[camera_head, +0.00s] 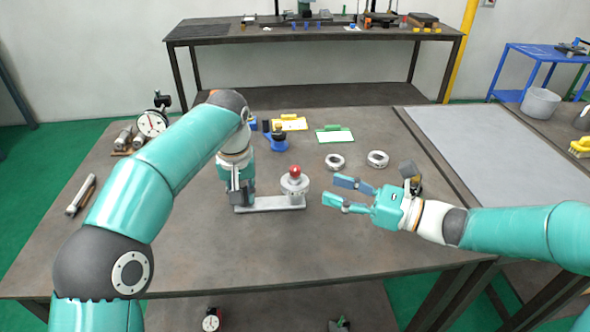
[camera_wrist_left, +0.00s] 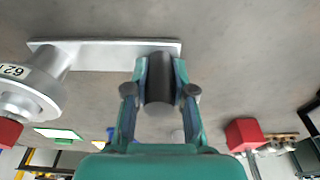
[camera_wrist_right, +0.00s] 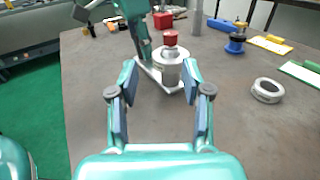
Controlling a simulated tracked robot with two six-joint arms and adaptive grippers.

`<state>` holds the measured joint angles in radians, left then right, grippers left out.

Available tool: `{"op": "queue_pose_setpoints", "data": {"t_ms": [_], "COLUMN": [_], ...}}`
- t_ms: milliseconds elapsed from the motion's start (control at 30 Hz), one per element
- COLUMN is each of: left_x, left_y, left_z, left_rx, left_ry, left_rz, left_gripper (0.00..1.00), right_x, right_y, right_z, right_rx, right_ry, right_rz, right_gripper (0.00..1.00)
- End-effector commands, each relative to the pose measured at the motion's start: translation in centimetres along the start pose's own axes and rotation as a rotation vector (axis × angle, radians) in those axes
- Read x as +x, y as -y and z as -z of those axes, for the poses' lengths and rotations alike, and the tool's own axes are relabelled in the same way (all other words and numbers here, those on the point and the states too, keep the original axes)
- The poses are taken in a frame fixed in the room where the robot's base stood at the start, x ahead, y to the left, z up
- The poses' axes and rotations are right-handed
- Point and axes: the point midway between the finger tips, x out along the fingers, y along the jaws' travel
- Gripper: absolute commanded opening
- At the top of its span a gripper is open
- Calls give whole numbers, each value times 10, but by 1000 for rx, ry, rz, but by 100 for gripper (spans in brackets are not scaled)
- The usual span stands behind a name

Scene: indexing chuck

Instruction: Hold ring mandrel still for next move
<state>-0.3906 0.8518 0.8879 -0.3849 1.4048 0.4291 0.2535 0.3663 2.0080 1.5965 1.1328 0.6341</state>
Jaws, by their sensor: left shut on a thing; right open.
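The ring mandrel fixture is a flat metal bar (camera_head: 270,205) on the table, with a silver drum (camera_head: 294,188) at its right end topped by a red knob (camera_head: 295,171). The drum also shows in the right wrist view (camera_wrist_right: 171,72), beyond my right fingers. A dark upright post (camera_wrist_left: 160,78) stands at the bar's other end. My left gripper (camera_head: 241,196) is shut on this post, one finger on each side. My right gripper (camera_head: 333,192) is open and empty, just right of the drum, its fingers pointing toward it. The left hand partly hides the post in the head view.
Two metal rings, a left one (camera_head: 335,168) and a right one (camera_head: 377,165), lie behind my right gripper. A blue spool-like part (camera_head: 277,142) and a green-edged card (camera_head: 335,136) lie farther back. A dial gauge (camera_head: 152,123) stands back left. The table's front is clear.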

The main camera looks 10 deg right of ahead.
Motion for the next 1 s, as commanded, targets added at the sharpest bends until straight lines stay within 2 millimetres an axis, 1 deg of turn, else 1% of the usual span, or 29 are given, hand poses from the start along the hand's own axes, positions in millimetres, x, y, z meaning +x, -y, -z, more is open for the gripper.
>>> {"op": "queue_pose_setpoints", "data": {"t_ms": [33, 67, 167, 267, 600, 700, 833, 1000], "left_x": [-1, -1, -1, -1, -1, -1, -1, -1], "left_y": [0, 0, 0, 0, 0, 0, 0, 0], "left_z": [0, 0, 0, 0, 0, 0, 0, 0], "left_rx": [0, 0, 0, 0, -1, -1, -1, -1], "left_ry": [-1, -1, -1, -2, -2, -2, -2, -1], "left_rz": [-1, -1, -1, -1, 0, 0, 0, 0], "left_gripper": [0, 0, 0, 0, 0, 0, 0, 0], "right_x": [-8, -10, -7, 5, 68, 84, 98, 105], "right_y": [6, 9, 12, 12, 14, 15, 16, 16], "right_z": [-2, -2, -1, -1, -1, -1, -1, -1], "right_rx": [-5, -6, -5, -5, -5, -5, -5, -5], "right_ry": [0, -1, -2, -1, -2, -2, -2, -2], "right_rz": [23, 30, 38, 36, 33, 34, 36, 37], "right_gripper": [49, 49, 49, 49, 49, 49, 49, 49]}}
